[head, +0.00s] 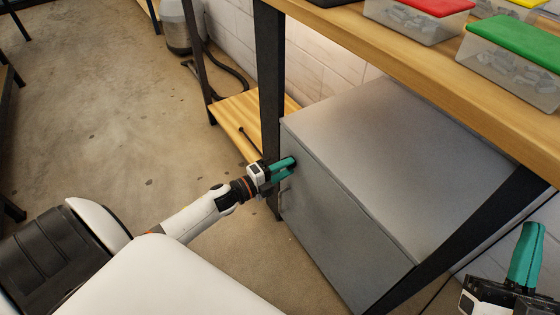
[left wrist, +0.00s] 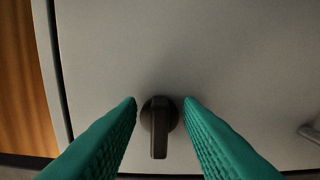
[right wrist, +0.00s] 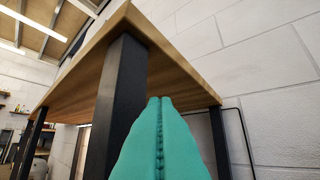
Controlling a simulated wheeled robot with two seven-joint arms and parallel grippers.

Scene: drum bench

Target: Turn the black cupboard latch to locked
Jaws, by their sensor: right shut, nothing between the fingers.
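The black latch (left wrist: 160,128) is on the grey cupboard door in the left wrist view, its lever hanging straight down from a round base. My left gripper (left wrist: 160,103) is open, with one teal finger on each side of the latch and a gap on both sides. In the head view my left gripper (head: 290,165) is at the front of the grey cupboard (head: 330,220), near its upper left corner, and hides the latch there. My right gripper (head: 528,255) is at the lower right of the head view. Its fingers (right wrist: 160,100) are closed together and empty in the right wrist view.
The cupboard stands under a wooden bench (head: 420,60) with dark metal legs (head: 270,80). Lidded boxes, one red (head: 415,15) and one green (head: 512,55), stand on the bench. A metal handle (left wrist: 310,132) is right of the latch. Open floor (head: 100,110) lies left.

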